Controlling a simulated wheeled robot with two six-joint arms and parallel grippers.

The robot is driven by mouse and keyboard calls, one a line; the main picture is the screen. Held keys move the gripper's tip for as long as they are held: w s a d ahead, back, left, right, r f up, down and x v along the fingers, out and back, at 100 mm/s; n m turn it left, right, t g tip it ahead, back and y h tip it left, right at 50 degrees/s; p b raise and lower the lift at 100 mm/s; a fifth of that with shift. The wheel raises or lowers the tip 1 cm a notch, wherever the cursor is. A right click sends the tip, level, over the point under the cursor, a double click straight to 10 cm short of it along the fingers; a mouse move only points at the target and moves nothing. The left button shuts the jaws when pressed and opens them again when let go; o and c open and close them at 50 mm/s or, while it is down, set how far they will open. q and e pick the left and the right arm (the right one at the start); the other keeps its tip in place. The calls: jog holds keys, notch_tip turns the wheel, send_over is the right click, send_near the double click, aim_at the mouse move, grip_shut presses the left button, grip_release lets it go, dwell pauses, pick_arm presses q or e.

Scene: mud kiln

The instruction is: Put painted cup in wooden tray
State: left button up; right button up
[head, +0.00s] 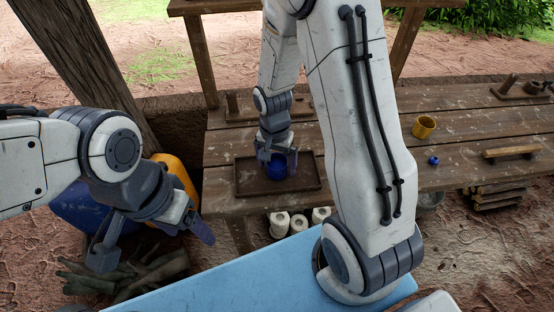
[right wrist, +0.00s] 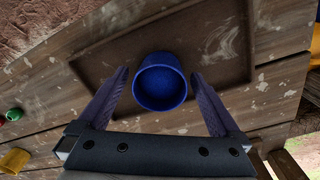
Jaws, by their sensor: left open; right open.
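The painted cup is blue (head: 277,168). My right gripper (head: 277,158) is open, with one finger on each side of the cup. Small gaps show between the fingers and the cup wall. My left gripper (head: 152,246) is open and empty, far left of the tray and away from the bench.
A yellow cup (head: 423,128), a small blue item (head: 433,160) and a wooden handled block (head: 511,153) sit on the bench's right side. Wooden tools (head: 508,86) stand at the back right. White rolls (head: 300,221) sit below the bench. An orange container (head: 178,174) stands behind my left gripper.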

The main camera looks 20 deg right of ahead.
aim_at(275, 161)
notch_tip(275, 161, up, 12)
jog(key=s+a+r+n, duration=0.2)
jog(key=s+a+n, duration=0.5)
jog(key=s+n, duration=0.1)
jog(key=s+a+r+n+y, duration=0.1)
jog(key=s+a+r+n, duration=0.2)
jog(key=s+a+n, duration=0.3)
jog(key=s+n, duration=0.2)
jog(key=s, duration=0.2)
jog(key=shift+a+r, duration=0.3)
jog(key=shift+a, duration=0.05)
jog(key=shift+w, duration=0.1)
